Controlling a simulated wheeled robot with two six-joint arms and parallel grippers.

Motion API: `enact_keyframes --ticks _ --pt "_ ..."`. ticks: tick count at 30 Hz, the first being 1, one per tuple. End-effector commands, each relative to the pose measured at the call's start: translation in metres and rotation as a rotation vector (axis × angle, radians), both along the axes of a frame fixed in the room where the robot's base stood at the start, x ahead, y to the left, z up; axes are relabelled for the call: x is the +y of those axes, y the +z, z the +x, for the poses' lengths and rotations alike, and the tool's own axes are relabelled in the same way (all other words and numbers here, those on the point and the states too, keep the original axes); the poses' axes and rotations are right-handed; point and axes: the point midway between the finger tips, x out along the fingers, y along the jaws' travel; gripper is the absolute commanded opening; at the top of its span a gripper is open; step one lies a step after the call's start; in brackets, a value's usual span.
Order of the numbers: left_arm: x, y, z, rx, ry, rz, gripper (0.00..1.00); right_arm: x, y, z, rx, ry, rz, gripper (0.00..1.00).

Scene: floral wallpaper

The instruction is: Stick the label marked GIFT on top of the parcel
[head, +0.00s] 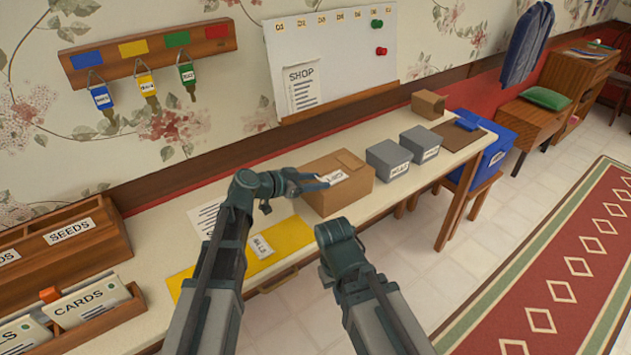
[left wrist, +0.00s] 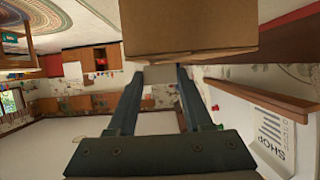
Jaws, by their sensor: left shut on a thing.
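The cardboard parcel (head: 345,192) stands on the white table, closed, with a tape strip across its top. My left gripper (head: 318,183) is at the left part of the parcel's top, shut on a small white label (head: 336,177) with dark print too small to read surely. The label lies over the parcel's top; I cannot tell whether it touches. In the left wrist view the parcel (left wrist: 190,30) fills the upper middle, and the pale label (left wrist: 160,74) shows between the fingertips of the left gripper (left wrist: 158,75). My right gripper is not visible; only part of that arm shows.
Two grey boxes (head: 388,160) and (head: 421,144) stand right of the parcel, with a small brown box (head: 428,105) behind. A yellow folder (head: 255,248) and a printed sheet (head: 206,217) lie left. A whiteboard (head: 330,60) stands behind; wooden racks (head: 60,245) are at far left.

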Motion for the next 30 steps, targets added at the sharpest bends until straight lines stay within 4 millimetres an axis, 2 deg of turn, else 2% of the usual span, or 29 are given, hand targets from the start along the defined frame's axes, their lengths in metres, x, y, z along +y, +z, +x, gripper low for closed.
enact_keyframes --ticks 30 --pt "0.0 -0.0074 -0.0002 0.001 -0.001 0.002 0.0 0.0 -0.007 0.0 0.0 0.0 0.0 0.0"
